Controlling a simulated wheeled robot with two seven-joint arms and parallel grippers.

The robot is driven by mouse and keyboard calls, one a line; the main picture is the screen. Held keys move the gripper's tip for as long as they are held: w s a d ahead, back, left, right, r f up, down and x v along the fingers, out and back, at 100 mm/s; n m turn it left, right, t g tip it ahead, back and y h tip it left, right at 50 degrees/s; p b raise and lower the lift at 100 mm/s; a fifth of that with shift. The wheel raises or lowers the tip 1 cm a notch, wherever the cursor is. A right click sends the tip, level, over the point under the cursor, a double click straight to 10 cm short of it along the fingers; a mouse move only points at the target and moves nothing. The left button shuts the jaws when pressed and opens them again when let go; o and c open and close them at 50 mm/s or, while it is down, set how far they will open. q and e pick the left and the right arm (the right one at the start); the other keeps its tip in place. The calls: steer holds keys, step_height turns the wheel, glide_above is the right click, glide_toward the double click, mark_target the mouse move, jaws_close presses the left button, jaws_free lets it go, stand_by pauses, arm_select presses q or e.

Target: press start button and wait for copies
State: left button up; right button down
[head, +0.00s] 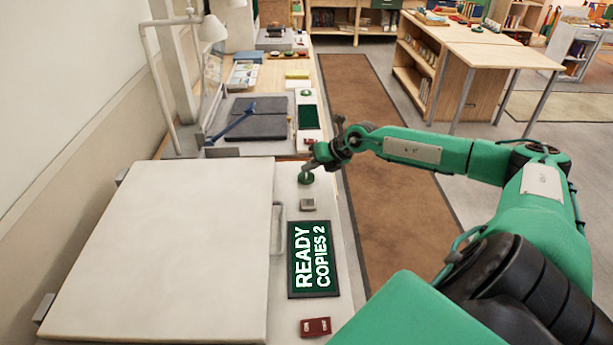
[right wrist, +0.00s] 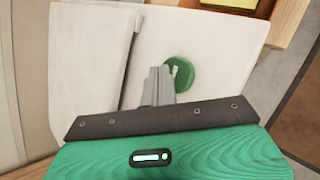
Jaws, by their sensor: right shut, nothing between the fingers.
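The copier (head: 160,245) fills the lower left of the head view, with its large white lid shut. Its dark display (head: 314,259) reads "READY COPIES 2". A round green start button (head: 306,178) sits on the panel beyond the display; it also shows in the right wrist view (right wrist: 180,72). My right gripper (head: 311,166) is at the green button, its fingers shut and empty. In the right wrist view the fingertips (right wrist: 160,78) are just left of the button's centre; I cannot tell whether they touch it. My left gripper is out of view.
A grey button (head: 308,204) and a red switch block (head: 316,327) are on the same panel. A lid handle (head: 277,228) stands beside them. Beyond are a paper trimmer (head: 250,118) and a white lamp (head: 212,30). A brown runner (head: 385,150) lies on the floor to the right.

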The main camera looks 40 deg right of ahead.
mark_target(310, 177)
steer(key=shift+f, duration=0.1)
stand_by(0.6)
steer(key=shift+f, duration=0.35)
steer(key=shift+f+b, duration=0.55)
stand_by(0.6)
steer(key=shift+r, duration=0.15)
steer(key=shift+r+p, duration=0.6)
steer(key=shift+r, duration=0.25)
steer(key=shift+r+p, duration=1.55)
steer(key=shift+r, duration=1)
